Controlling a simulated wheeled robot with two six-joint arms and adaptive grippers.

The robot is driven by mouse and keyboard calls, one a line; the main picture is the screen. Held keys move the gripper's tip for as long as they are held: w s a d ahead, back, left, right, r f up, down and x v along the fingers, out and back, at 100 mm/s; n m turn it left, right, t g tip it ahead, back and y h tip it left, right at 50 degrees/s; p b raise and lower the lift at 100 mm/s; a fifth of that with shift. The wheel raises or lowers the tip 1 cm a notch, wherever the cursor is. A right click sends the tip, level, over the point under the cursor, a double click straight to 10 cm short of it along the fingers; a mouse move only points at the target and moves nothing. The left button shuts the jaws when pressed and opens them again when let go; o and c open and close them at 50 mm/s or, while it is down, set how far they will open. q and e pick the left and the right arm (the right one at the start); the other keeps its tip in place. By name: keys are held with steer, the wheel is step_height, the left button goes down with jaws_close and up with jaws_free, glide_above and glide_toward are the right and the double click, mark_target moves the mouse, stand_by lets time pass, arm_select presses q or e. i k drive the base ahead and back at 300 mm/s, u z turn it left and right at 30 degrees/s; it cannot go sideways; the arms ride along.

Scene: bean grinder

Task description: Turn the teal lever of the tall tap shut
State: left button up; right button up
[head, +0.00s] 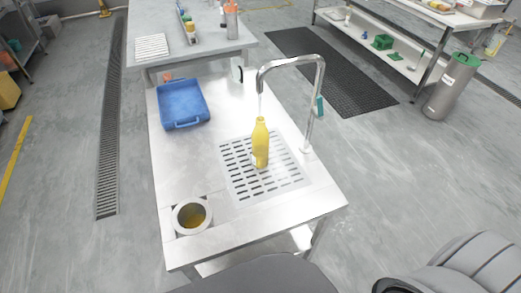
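The tall chrome tap (317,85) rises at the right side of a steel table and arches left. Its teal lever (320,106) is on the upright, about halfway up, and looks roughly upright. A yellow bottle (261,146) stands on the slotted drain grate (237,177), below the spout. A thin pale streak, seemingly water, shows between spout and bottle. Neither of my grippers is in view, and nothing touches the lever.
A blue tray (183,103) lies at the table's back left. A round steel-rimmed opening (192,216) with brownish contents is at the front left. A steel bin (452,86) stands on the floor at right. Space right of the tap is clear.

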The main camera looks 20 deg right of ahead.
mark_target(319, 100)
steer(key=z, duration=1.25)
steer(key=k, duration=1.3)
steer(key=z, duration=0.8)
steer(key=i, duration=1.4)
steer(key=u, duration=0.15)
